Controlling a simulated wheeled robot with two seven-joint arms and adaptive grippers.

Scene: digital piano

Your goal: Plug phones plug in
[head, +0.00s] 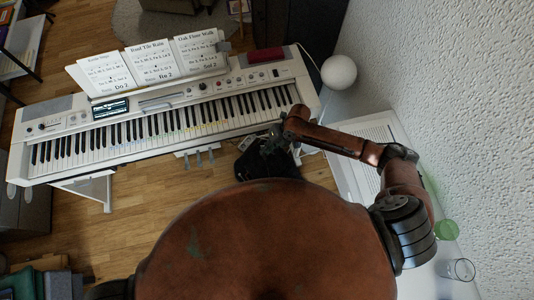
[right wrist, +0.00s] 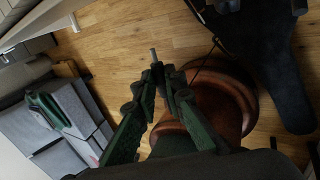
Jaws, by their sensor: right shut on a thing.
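The digital piano (head: 160,120), white with black and white keys, stands across the left and middle of the head view. My right gripper (head: 272,142) is at the front edge near the right end of its keyboard. In the right wrist view, my right gripper (right wrist: 158,72) is shut on a small plug (right wrist: 153,54), whose thin grey metal tip sticks out past the fingertips. A thin dark cable (right wrist: 205,62) shows to the right of the fingers. The headphones cannot be made out clearly, and I see no socket. My left gripper is out of view.
A black item (head: 264,166) lies below the gripper. Sheet music (head: 152,62) and a dark red object (head: 265,55) sit on the piano. A white round lamp (head: 339,72), a green glass (head: 446,230) and a clear glass (head: 460,269) stand at right. Wooden floor (head: 150,205) lies in front.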

